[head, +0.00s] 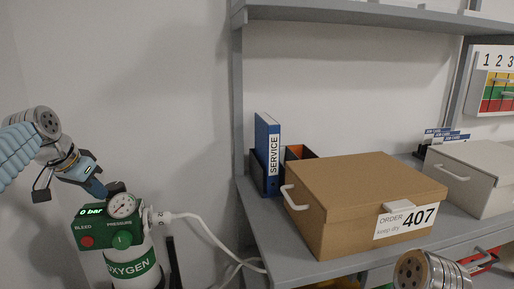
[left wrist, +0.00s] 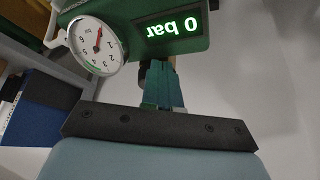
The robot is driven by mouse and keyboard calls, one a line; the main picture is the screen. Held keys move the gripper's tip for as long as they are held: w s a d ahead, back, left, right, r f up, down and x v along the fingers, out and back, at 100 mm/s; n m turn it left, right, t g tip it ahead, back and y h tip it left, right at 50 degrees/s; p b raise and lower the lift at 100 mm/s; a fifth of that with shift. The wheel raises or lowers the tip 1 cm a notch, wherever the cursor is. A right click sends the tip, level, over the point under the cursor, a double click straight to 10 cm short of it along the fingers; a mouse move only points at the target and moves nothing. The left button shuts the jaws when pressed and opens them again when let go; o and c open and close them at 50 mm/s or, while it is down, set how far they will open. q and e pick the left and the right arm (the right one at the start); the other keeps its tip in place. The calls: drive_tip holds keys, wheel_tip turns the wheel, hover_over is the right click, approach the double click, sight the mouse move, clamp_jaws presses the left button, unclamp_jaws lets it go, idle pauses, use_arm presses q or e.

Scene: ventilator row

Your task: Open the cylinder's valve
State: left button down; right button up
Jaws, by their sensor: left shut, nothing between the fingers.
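The oxygen cylinder (head: 134,268) stands at the lower left in the head view, white with a green OXYGEN band. Its green head block (head: 92,228) carries a lit display (head: 92,211) reading 0 bar, a red BLEED button (head: 86,242) and a round pressure gauge (head: 122,206). A dark knob (head: 116,187), perhaps the valve, shows behind the gauge. My left gripper (head: 102,193) is shut and empty, its tips at the top of the block beside this knob. In the left wrist view the shut fingers (left wrist: 162,88) point at the block, below the display (left wrist: 172,28); they hide what lies behind. Contact cannot be told.
A white hose (head: 205,222) runs right from the cylinder head. A grey bench holds a brown box (head: 350,195) labelled 407, a blue SERVICE binder (head: 267,155) and a pale box (head: 475,172). Part of my right arm (head: 430,272) shows at the lower right.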

use_arm(q)
drive_tip(key=shift+a, duration=0.15)
drive_tip(key=shift+w+a, duration=0.4)
drive_tip(key=shift+a, duration=0.3)
drive_tip(key=shift+s+a, duration=0.1)
drive_tip(key=shift+a, duration=0.05)
drive_tip(key=shift+s, duration=0.1)
wheel_tip(320, 180, up, 6)
idle(0.7)
drive_tip(key=shift+s+a, duration=0.1)
